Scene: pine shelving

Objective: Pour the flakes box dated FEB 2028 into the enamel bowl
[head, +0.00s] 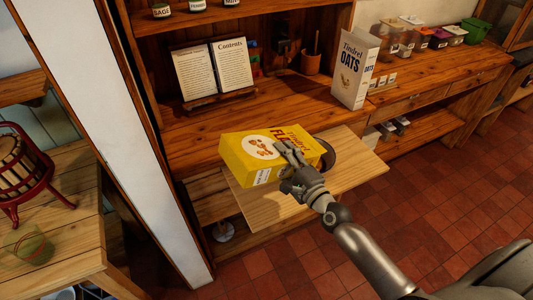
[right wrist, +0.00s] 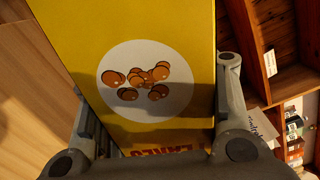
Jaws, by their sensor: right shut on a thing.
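The yellow flakes box (head: 240,150) is tipped over onto its side above a pale pull-out board. My right gripper (head: 291,157) is shut on the box near its "FLAKES" lettering. In the right wrist view the box (right wrist: 150,35) sits between the two fingers (right wrist: 158,105), its round picture facing me. A small white label shows on the box's end, but its date is too small to read. A dark round rim, perhaps the enamel bowl (head: 328,154), shows just right of the box, mostly hidden by it. My left gripper is not in view.
The pale board (head: 352,180) juts out over the tiled floor, bare at its right. A Tindrel Oats box (head: 355,68) stands upright on the counter behind. An open book (head: 212,70) on a stand is at the back left. Several containers line the far counter.

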